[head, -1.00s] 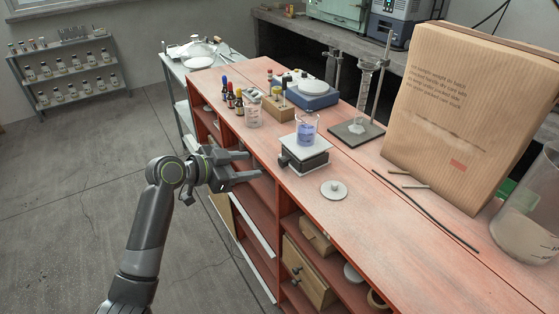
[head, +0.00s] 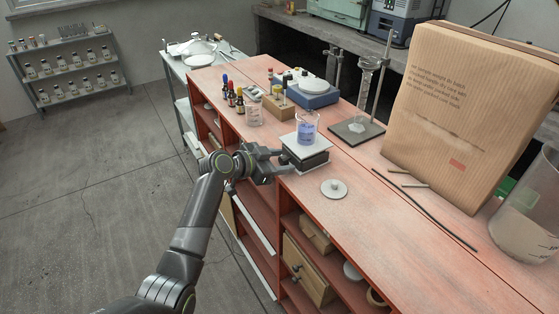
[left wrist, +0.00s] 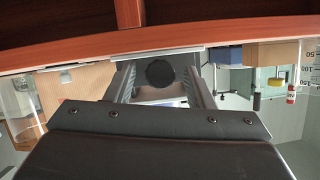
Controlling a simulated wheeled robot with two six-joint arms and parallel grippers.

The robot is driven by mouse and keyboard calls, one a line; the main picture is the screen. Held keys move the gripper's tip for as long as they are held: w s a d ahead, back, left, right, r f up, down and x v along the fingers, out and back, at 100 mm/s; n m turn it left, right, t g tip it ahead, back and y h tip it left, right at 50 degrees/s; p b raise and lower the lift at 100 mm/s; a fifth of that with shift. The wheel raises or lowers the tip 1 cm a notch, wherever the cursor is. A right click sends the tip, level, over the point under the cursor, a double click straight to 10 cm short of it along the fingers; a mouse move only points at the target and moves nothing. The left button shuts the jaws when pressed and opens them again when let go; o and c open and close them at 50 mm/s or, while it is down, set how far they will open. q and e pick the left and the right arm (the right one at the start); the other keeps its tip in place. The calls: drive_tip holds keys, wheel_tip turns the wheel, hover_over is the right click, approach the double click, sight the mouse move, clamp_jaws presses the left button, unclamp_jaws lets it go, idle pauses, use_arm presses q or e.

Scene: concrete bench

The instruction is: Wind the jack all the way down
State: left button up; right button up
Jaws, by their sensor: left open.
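The lab jack (head: 305,161) stands near the bench's left edge, with a pale top plate (head: 288,148) and a dark body. A beaker of blue liquid (head: 307,131) stands upright on the plate. My left gripper (head: 281,163) is open at the jack's left side. In the left wrist view, a round black knob (left wrist: 160,73) shows between the two spread fingers of the gripper (left wrist: 160,84), with gaps on both sides. In the head view the gripper hides the knob. My right gripper is in neither view.
A round white lidlike piece (head: 334,189) lies in front of the jack. A stand (head: 360,130) is behind right. The red bench (head: 400,255) is clear in front.

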use_arm(q)
drive_tip(key=c, duration=1)
drive_tip(key=n+g, duration=0.1)
drive_tip(key=n+h+b, duration=0.1)
drive_tip(key=n, duration=0.1)
drive_tip(key=shift+w+a+f+g, duration=0.15)
drive_tip(key=shift+g, duration=0.25)
drive_tip(key=shift+n+g+h+b, duration=0.3)
drive_tip(key=shift+n+h+b, duration=0.1)
drive_tip(key=shift+n, duration=0.1)
drive_tip(key=o, duration=1)
drive_tip(key=shift+a, duration=0.1)
